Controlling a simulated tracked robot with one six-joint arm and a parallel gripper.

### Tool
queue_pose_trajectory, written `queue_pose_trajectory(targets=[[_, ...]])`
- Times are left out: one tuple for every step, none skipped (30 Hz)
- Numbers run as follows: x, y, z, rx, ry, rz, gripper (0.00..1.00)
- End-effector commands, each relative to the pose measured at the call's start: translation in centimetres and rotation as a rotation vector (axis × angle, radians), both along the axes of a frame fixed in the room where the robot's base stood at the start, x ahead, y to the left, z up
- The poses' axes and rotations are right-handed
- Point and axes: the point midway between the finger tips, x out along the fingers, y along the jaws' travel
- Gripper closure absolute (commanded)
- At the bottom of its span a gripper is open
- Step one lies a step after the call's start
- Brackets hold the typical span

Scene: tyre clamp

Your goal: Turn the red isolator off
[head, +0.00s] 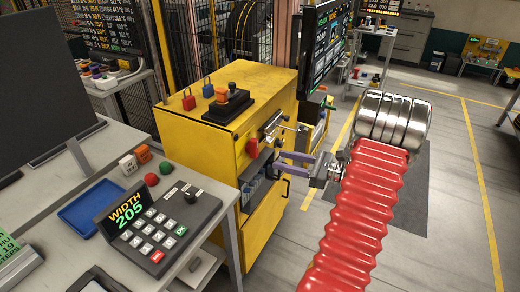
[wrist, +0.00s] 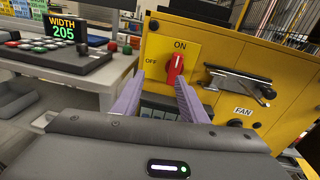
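The red isolator (wrist: 175,68) is a rotary handle on a yellow plate on the front of the yellow cabinet. It stands nearly upright, its top towards the ON label (wrist: 180,45); the OFF label (wrist: 151,62) is to its left. The isolator (head: 252,147) also shows in the head view, left of my gripper (head: 279,162). In the wrist view my gripper (wrist: 160,80) has its two purple fingers spread with nothing between them. The fingertips point at the cabinet, just below and around the handle's lower end. Contact with the handle cannot be told.
The cabinet top (head: 255,80) carries red and blue padlocks and a black-and-orange device. A bench with a WIDTH 205 keypad (head: 155,225) stands at the left. Open floor (head: 445,150) lies to the right.

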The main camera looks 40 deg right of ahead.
Motion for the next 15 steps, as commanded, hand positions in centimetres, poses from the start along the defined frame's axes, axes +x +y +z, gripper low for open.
queue_pose_trajectory(targets=[[-0.6,-1.3,-0.6,0.026,-0.010,-0.035,0.61],[-0.9,-1.9,-0.7,0.038,-0.016,-0.050,0.61],[-1.1,-2.5,-0.9,0.053,-0.023,-0.067,0.61],[-1.3,-2.9,-1.0,0.061,-0.027,-0.077,0.61],[-1.4,-3.1,-1.1,0.066,-0.030,-0.085,0.61],[-1.5,-3.3,-1.1,0.070,-0.032,-0.090,0.61],[-1.5,-3.4,-1.2,0.071,-0.033,-0.092,0.61],[-1.5,-3.5,-1.2,0.073,-0.034,-0.093,0.61],[-1.5,-3.5,-1.1,0.073,-0.034,-0.093,0.61],[-1.5,-3.4,-1.1,0.073,-0.034,-0.093,0.61],[-1.5,-3.4,-1.1,0.071,-0.033,-0.092,0.61],[-1.5,-3.4,-1.1,0.071,-0.033,-0.092,0.61],[-1.5,-3.4,-1.1,0.071,-0.033,-0.092,0.61],[-1.5,-3.4,-1.1,0.071,-0.033,-0.092,0.61],[-1.5,-3.4,-1.1,0.071,-0.033,-0.092,0.61]])
